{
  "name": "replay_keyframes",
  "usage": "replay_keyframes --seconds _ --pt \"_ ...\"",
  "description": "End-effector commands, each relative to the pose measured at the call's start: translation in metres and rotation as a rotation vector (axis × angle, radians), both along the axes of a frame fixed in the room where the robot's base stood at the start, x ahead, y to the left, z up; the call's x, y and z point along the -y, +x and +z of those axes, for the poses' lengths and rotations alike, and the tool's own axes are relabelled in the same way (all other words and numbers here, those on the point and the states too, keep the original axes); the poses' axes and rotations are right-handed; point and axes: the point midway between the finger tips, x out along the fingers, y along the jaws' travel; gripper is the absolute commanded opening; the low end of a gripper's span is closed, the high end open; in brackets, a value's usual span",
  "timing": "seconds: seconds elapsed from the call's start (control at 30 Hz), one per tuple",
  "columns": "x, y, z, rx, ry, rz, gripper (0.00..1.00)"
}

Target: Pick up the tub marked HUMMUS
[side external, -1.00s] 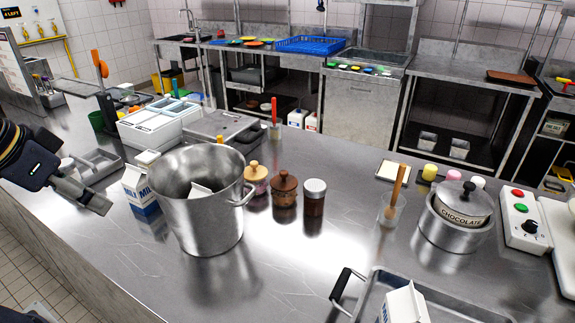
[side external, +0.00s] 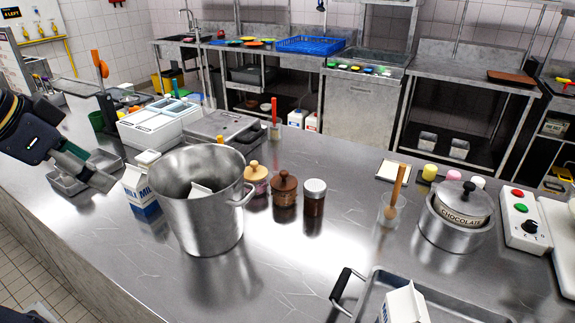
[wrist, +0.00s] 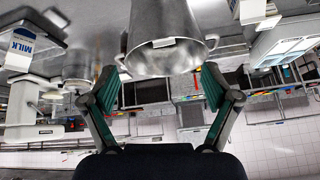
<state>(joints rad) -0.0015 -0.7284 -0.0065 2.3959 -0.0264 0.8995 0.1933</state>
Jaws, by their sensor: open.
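I cannot make out any tub marked HUMMUS in either view. My gripper (side external: 96,178) is at the left of the side external view, above the counter, over small metal trays (side external: 66,182) and left of a milk carton (side external: 138,188). In the wrist view my gripper (wrist: 165,82) is open, with its green-padded fingers wide apart and nothing between them. A large steel pot (wrist: 165,45) lies beyond the fingers there. My gripper hides part of the counter at the left.
The steel pot (side external: 207,225) stands right of the milk carton. Three lidded jars, one a dark jar (side external: 314,198), stand right of it. A white compartment box (side external: 150,128) is behind. A chocolate pot (side external: 462,208) stands at right. The front middle counter is clear.

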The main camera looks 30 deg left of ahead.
Motion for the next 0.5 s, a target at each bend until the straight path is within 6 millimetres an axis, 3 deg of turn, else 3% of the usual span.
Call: replay_keyframes --seconds 0.1,0.27,0.37,0.5 --pt "-0.005 0.046 0.038 0.031 0.053 -0.066 0.88" --pt "-0.034 0.118 0.065 0.028 0.106 -0.097 0.88" --pt "-0.071 0.168 0.066 0.01 0.121 -0.09 0.88" --pt "-0.147 0.23 0.04 -0.03 0.106 -0.043 0.88"
